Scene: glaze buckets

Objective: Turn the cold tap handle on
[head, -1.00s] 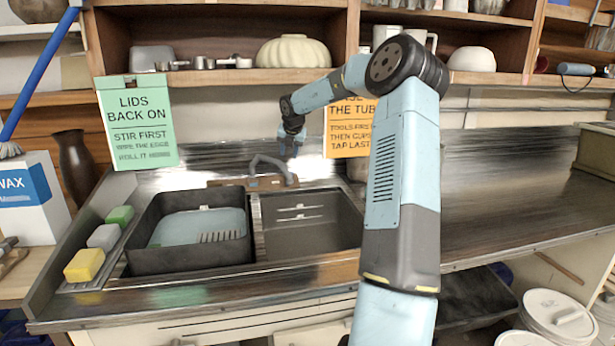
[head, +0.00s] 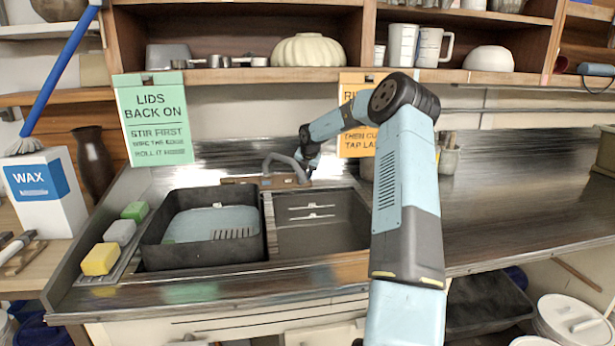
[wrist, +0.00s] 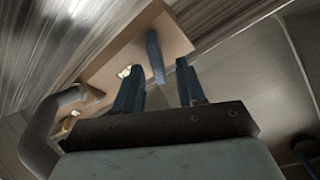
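The tap's curved grey spout (head: 278,160) rises from a brown block (head: 240,181) at the back of the sink; in the wrist view the spout (wrist: 42,125) is at the left. A small blue handle (wrist: 155,55) sticks out from the block (wrist: 165,35) in the wrist view. My gripper (wrist: 160,66) is open, its two dark blue fingers apart, with the handle showing between and just beyond the fingertips. I cannot tell whether they touch it. In the head view my gripper (head: 308,172) is at the right end of the block, and the handle is hidden.
A dark basin (head: 155,250) sits in the left sink bowl, and the right bowl (head: 330,235) is empty. An orange sign (head: 357,143) hangs behind my arm, a green sign (head: 155,120) further left. Jars (head: 449,158) stand right of my arm.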

